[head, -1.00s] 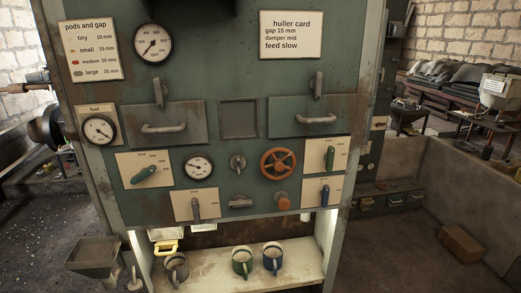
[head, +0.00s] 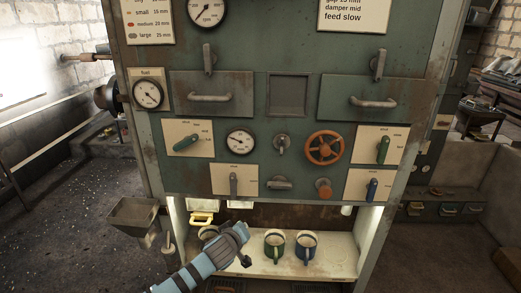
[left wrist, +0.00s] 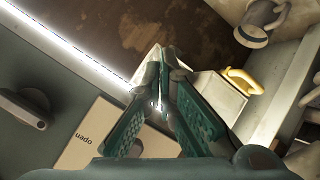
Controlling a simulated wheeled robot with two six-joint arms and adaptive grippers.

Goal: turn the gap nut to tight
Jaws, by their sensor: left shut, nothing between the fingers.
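No part is labelled as the gap nut, and I cannot tell for sure which one it is. Candidates on the green panel are an orange knob (head: 323,188) below the orange handwheel (head: 324,148), and a grey fitting (head: 280,183) to its left. My left gripper (head: 240,235) is in front of the lower opening, below the panel. In the left wrist view its fingers (left wrist: 163,78) are shut with nothing between them, near a pale box (left wrist: 215,95) with a yellow handle (left wrist: 245,80). My right gripper is not in view.
A grey lever (head: 233,180) stands on a pale plate above the gripper. Green (head: 274,244) and blue (head: 306,247) mugs stand on the shelf to its right. A grey hopper (head: 134,215) is at the left. A card (head: 354,14) gives gap 15 mm, partly cut off.

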